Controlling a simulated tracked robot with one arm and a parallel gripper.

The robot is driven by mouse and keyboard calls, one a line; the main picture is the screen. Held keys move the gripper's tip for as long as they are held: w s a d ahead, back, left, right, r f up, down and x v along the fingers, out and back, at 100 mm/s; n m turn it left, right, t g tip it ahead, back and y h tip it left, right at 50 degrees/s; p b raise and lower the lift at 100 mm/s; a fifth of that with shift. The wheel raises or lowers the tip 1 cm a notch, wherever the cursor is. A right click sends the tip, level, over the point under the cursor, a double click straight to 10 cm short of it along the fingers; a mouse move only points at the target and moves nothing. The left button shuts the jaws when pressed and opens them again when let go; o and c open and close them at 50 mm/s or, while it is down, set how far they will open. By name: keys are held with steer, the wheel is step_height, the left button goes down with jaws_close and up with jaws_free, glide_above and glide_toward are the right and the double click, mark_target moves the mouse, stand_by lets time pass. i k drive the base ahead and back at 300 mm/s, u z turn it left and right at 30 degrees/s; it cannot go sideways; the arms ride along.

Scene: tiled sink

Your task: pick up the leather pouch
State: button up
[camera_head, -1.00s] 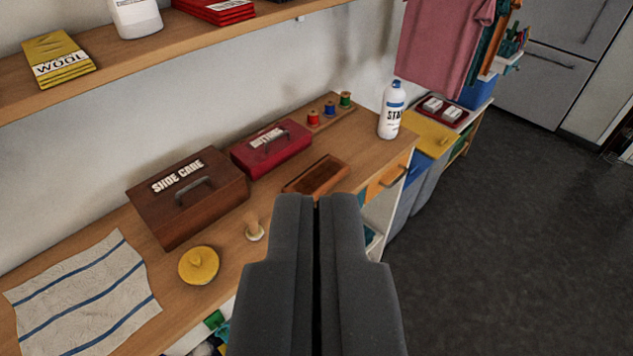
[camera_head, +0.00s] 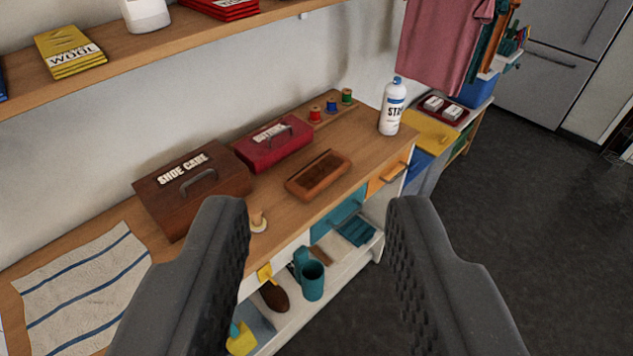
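My gripper (camera_head: 316,208) is open and empty, its two dark fingers wide apart in front of the bench. No thing is clearly recognisable as the leather pouch. A dark brown rounded item (camera_head: 274,297) lies on the white lower shelf beside the left finger; I cannot tell whether it is the pouch or a shoe. A small flat brown piece (camera_head: 320,255) lies further back on that shelf, partly hidden behind a teal mug (camera_head: 312,281). The fingers touch none of these.
A striped cloth (camera_head: 80,285) lies at left. Dark floor (camera_head: 540,220) is free at right.

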mark_target(310, 181)
steer(key=k, duration=1.2)
steer(key=z, duration=0.4)
steer(key=i, duration=2.3)
steer(key=u, duration=1.1)
steer(key=i, duration=0.4)
steer(key=u, duration=0.15)
